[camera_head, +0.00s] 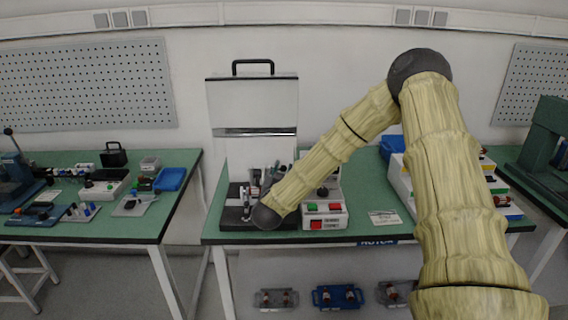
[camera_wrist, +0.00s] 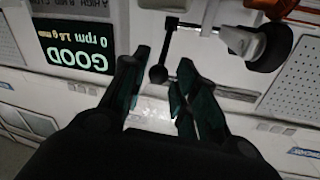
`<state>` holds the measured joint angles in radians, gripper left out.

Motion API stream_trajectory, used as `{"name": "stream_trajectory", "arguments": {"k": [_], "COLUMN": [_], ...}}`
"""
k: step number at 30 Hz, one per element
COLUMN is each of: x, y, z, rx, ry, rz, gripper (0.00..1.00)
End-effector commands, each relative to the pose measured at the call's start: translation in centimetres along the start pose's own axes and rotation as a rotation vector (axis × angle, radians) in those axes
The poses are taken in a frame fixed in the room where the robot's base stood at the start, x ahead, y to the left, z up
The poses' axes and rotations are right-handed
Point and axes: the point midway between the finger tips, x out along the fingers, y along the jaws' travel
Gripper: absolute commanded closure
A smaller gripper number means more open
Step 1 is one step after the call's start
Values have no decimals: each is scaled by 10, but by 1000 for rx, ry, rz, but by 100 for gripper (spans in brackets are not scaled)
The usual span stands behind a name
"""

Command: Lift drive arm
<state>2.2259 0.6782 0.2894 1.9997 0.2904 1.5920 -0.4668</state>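The drive arm appears to be the black rod with a ball knob (camera_wrist: 158,74) in the wrist view. Its rod runs up from the knob to a crosspiece at the top. My gripper (camera_wrist: 163,57) has its two dark green fingers apart, one on each side of the knob. The knob shows between them, and I cannot tell whether either finger touches it. In the head view my gripper is at the test stand (camera_head: 238,215) on the middle bench, largely hidden by my own arm. The drive arm cannot be made out there.
A display reading "GOOD" and "0 rpm" (camera_wrist: 75,46) is beside the fingers. A box with green and red buttons (camera_head: 324,216) stands beside the test stand. A white raised panel (camera_head: 252,105) stands behind.

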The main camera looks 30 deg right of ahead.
Motion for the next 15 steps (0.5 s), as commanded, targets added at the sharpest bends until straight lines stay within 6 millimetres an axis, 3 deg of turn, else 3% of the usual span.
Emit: {"name": "stream_trajectory", "arguments": {"k": [7,15], "x": [38,58], "y": [-2,-2], "z": [0,0], "rx": [0,-1], "ry": [0,-1], "rz": [-1,-3], "gripper": [71,71]}}
